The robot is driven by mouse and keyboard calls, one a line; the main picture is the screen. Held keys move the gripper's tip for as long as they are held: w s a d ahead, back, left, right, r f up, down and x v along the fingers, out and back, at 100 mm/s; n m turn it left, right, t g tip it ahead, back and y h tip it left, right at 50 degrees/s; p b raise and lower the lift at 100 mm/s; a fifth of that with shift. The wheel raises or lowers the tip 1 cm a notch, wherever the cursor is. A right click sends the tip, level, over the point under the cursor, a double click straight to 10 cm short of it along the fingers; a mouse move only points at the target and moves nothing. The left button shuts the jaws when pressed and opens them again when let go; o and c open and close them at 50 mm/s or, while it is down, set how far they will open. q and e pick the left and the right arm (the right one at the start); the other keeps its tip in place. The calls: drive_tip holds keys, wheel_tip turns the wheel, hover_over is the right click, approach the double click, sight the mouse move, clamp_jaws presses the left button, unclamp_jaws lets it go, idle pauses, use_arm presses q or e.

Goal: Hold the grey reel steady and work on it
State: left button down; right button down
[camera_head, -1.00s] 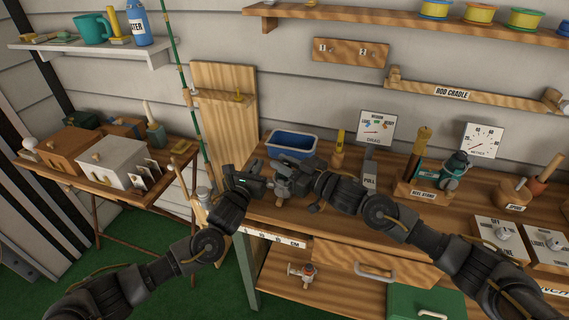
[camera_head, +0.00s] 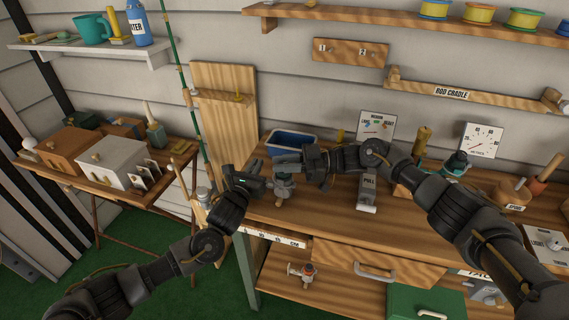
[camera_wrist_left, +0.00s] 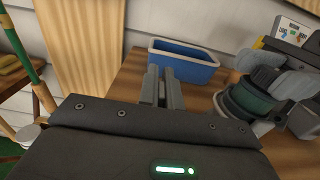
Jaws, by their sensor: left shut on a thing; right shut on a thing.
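The grey reel (camera_head: 284,188) is above the front left of the bench, between my two grippers. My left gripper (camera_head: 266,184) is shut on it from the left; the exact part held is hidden. In the left wrist view the left fingers (camera_wrist_left: 161,86) are close together, and the reel's dark green spool (camera_wrist_left: 248,105) shows to their right. My right gripper (camera_head: 284,158) comes over the reel from the right and is shut at its top. The part between its fingers is hidden. In the left wrist view the right gripper covers some of the reel.
A blue bin (camera_head: 292,139) stands just behind the reel. Another reel (camera_head: 302,270) lies on the lower shelf. The bench front (camera_head: 330,218) is clear.

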drive_tip(key=shift+s+a+f+n+g, duration=0.15)
drive_tip(key=shift+n+g, duration=0.2)
drive_tip(key=shift+g, duration=0.2)
drive_tip(key=shift+w+a+f+n+g, duration=0.15)
drive_tip(key=shift+n+g, duration=0.2)
drive_tip(key=shift+g, duration=0.2)
drive_tip(key=shift+r+n+g+h, duration=0.15)
drive_tip(key=shift+n+g+h, duration=0.15)
drive_tip(key=shift+n+g, duration=0.45)
drive_tip(key=shift+g, duration=0.55)
drive_tip(key=shift+d+r+n+g+h, duration=0.1)
drive_tip(key=shift+d+n+g+h, duration=0.1)
drive_tip(key=shift+n+g+h, duration=0.15)
drive_tip(key=c, duration=1.3)
unclamp_jaws()
drive_tip(key=shift+o, duration=0.2)
wheel_tip(320, 180, up, 10)
drive_tip(key=shift+r, duration=0.1)
